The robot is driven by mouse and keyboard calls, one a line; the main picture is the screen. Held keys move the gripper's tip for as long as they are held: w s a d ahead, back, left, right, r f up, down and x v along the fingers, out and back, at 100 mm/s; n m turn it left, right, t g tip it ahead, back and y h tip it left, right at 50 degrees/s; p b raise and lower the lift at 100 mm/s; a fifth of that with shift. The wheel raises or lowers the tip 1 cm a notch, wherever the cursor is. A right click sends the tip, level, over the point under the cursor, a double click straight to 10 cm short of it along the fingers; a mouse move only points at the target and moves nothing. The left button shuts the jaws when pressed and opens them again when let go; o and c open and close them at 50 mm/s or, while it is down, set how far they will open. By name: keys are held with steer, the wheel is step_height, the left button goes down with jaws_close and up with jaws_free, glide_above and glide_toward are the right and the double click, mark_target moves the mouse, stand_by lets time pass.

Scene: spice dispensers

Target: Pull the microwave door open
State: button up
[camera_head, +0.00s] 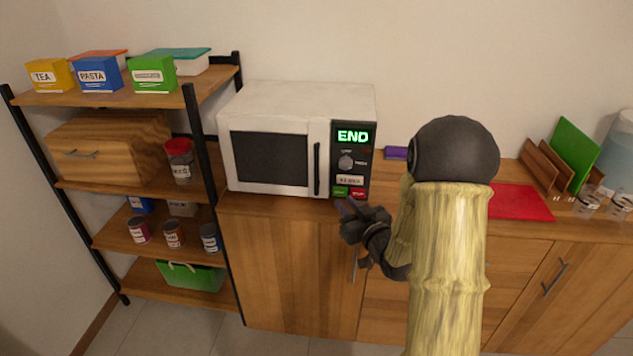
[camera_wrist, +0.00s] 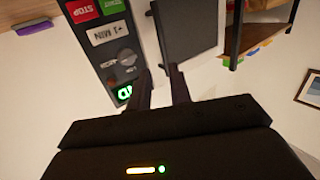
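The white microwave (camera_head: 300,97) stands on the wooden cabinet with its door (camera_head: 270,160) shut. The door has a dark window and a dark vertical handle (camera_head: 317,168) on its right side. My gripper (camera_head: 343,206) is in front of the microwave's lower right corner, below and right of the handle in the head view. In the wrist view, the two dark fingers (camera_wrist: 160,76) are apart with a gap between them, so my gripper is open. The handle (camera_wrist: 157,30) shows just beyond the fingertips, and I cannot tell whether they touch it. The control panel (camera_wrist: 112,40) is beside it.
The panel's display (camera_head: 352,136) reads END in green. A shelf rack (camera_head: 150,98) with boxes and cans stands close on the left. A purple item (camera_head: 396,153) and a red mat (camera_head: 520,202) lie on the counter to the right. Space before the door looks free.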

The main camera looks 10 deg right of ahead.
mark_target(318, 172)
steer(key=shift+t+y, duration=0.3)
steer(key=shift+t, duration=0.1)
steer(key=shift+w, duration=0.1)
steer(key=p+x, duration=0.2)
steer(key=x, duration=1.5)
steer(key=shift+w+f, duration=0.1)
steer(key=shift+w, duration=0.05)
jaws_close()
